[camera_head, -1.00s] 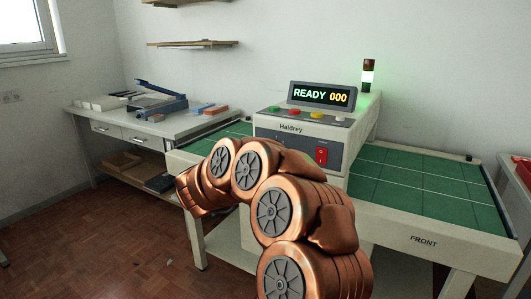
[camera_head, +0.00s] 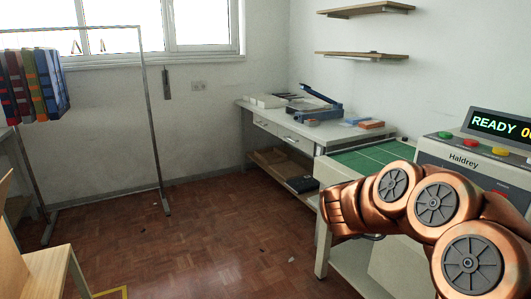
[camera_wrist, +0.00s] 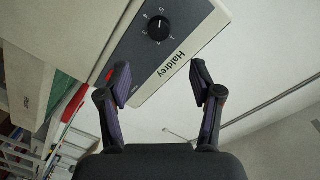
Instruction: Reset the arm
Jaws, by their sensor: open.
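My gripper (camera_wrist: 160,88) is open and empty in the wrist view, its two dark fingers spread apart. Beyond the fingers is the Haldrey machine (camera_wrist: 184,22), with a black dial on its grey panel. In the head view my copper arm is bent at the right, and the gripper itself does not show clearly there. The machine (camera_head: 462,170) stands behind the arm at the right edge. Its display reads READY, and the number beside it is cut off by the frame edge. Green, red and yellow buttons sit on its top.
A green work surface (camera_head: 365,160) lies left of the machine. A side table (camera_head: 262,110) with a blue-armed device (camera_head: 318,108) stands against the wall under two shelves (camera_head: 362,54). A rack with colourful cloths (camera_head: 30,85) and a wooden chair (camera_head: 45,275) are at left. The middle floor is open.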

